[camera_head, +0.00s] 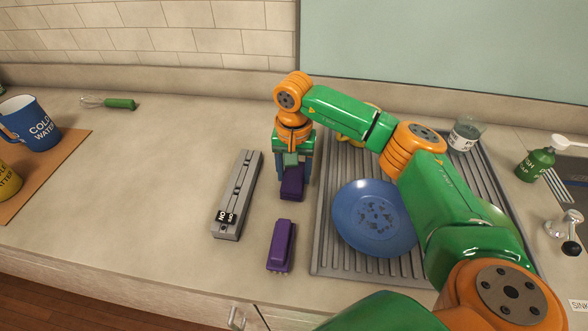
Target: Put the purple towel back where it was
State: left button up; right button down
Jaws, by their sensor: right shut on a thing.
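My right gripper (293,163) points down over the counter, left of the draining board. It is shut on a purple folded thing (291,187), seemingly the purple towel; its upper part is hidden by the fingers. The held thing is at or just above the counter; I cannot tell whether it touches. A second purple, long, block-like thing (282,246) lies on the counter just in front of it, apart from the gripper. I cannot tell for sure which of the two is the towel. My left gripper is out of view.
A long grey holder with labels (237,196) lies just left of the purple things. A blue plate (375,217) sits on the ribbed draining board (330,255), with a glass (466,133) behind. A blue mug (30,124) and a green-handled whisk (119,104) are left. The counter's left middle is clear.

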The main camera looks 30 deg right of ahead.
jog(key=shift+f, duration=0.35)
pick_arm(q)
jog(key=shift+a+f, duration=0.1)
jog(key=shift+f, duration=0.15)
pick_arm(e)
jog(key=shift+r, duration=0.1)
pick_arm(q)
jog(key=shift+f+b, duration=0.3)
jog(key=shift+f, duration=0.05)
pick_arm(e)
jog(key=shift+f, duration=0.4)
jog(key=shift+c, duration=2.3)
grip_release()
jog(key=o, duration=0.5)
jog(key=shift+c, duration=0.2)
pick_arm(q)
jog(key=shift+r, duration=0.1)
pick_arm(e)
jog(key=shift+r, duration=0.15)
